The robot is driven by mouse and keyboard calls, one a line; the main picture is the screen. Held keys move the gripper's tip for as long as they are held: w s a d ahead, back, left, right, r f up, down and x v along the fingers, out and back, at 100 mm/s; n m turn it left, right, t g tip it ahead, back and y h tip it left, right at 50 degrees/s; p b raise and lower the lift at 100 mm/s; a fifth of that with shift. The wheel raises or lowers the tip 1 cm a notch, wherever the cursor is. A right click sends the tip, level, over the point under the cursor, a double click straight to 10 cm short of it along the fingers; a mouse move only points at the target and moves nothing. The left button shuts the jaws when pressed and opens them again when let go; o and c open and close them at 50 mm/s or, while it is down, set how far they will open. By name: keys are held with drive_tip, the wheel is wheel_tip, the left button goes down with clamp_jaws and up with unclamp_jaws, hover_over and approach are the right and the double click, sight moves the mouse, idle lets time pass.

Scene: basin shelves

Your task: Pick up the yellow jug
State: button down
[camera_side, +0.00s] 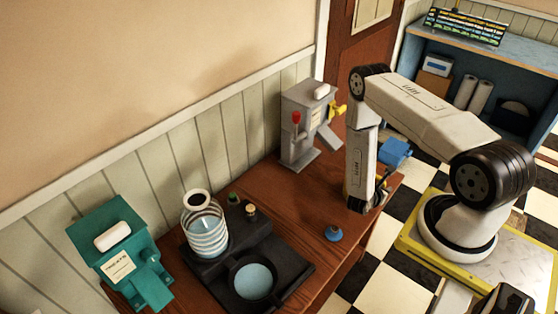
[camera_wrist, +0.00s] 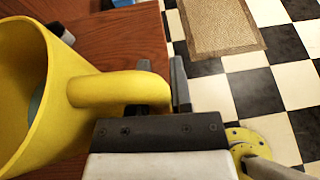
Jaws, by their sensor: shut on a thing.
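The yellow jug (camera_wrist: 30,110) fills the left of the wrist view, its open mouth toward the camera. Its handle (camera_wrist: 110,88) reaches right to my gripper (camera_wrist: 160,100), which is shut on it. Something bluish shows inside the jug, but I cannot tell what. In the side view my gripper (camera_side: 381,190) is low at the table's right end, partly behind my arm. The jug is mostly hidden there; I cannot tell whether it touches the table.
The brown table (camera_side: 290,205) holds a grey dispenser (camera_side: 300,130), a teal dispenser (camera_side: 120,255), a striped bottle (camera_side: 205,230), a black unit with a round basin (camera_side: 254,281) and a small blue object (camera_side: 333,233). A blue shelf (camera_side: 480,60) stands behind, across the checkered floor.

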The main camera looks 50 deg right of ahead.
drive_tip(key=shift+r, duration=1.2)
drive_tip(key=s+a+r, duration=0.9)
drive_tip(key=s, duration=0.1)
drive_tip(key=shift+s+a+r, duration=0.15)
drive_tip(key=shift+r, duration=0.15)
drive_tip(key=shift+s, duration=0.1)
idle(0.5)
idle(0.5)
